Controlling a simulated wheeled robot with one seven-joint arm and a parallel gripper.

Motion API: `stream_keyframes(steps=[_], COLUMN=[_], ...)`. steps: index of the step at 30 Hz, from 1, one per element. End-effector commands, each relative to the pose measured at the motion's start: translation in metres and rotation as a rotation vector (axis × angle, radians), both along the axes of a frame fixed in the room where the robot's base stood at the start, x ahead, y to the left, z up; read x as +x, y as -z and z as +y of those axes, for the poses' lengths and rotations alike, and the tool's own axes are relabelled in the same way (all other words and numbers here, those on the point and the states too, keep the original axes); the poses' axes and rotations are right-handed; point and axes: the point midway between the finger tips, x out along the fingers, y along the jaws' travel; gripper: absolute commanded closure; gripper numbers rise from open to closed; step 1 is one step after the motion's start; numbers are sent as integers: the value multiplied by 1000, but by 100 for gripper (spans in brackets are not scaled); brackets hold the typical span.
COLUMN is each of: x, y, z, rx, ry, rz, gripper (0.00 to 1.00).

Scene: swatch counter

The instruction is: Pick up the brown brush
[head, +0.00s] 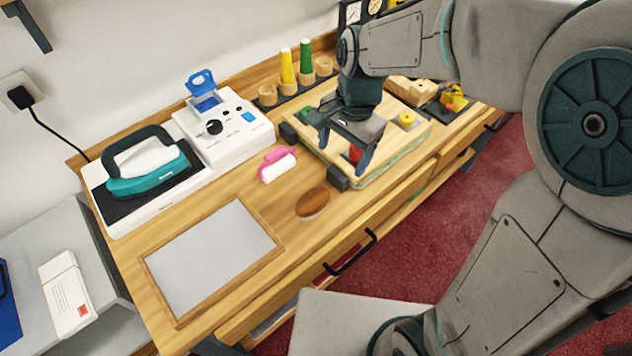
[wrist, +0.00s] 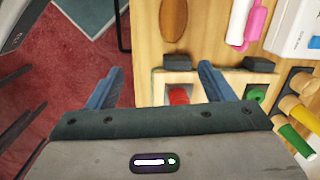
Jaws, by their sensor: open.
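The brown brush (head: 312,204) is an oval, dark wooden piece lying flat on the counter, near its front edge. In the wrist view the brush (wrist: 173,17) lies beyond the fingertips, cut off slightly by the top edge. My gripper (head: 345,143) is open and hangs over the wooden board with colored pieces, behind and to the right of the brush. In the wrist view my gripper (wrist: 160,72) has its fingers wide apart with nothing held. A red piece (wrist: 179,96) on the board shows between them.
The wooden board (head: 404,143) stands right of the brush. A framed grey panel (head: 212,256) is to the left. A teal iron (head: 150,175) and white machine (head: 224,128) stand at the back. A drawer handle (head: 350,252) juts out in front.

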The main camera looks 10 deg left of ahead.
Motion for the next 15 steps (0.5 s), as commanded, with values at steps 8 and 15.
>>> stream_keyframes(steps=[8,15], x=[4,-1], y=[22,65], z=[41,45], rx=[-30,-33], ry=[112,117], rz=[64,69], gripper=[25,25])
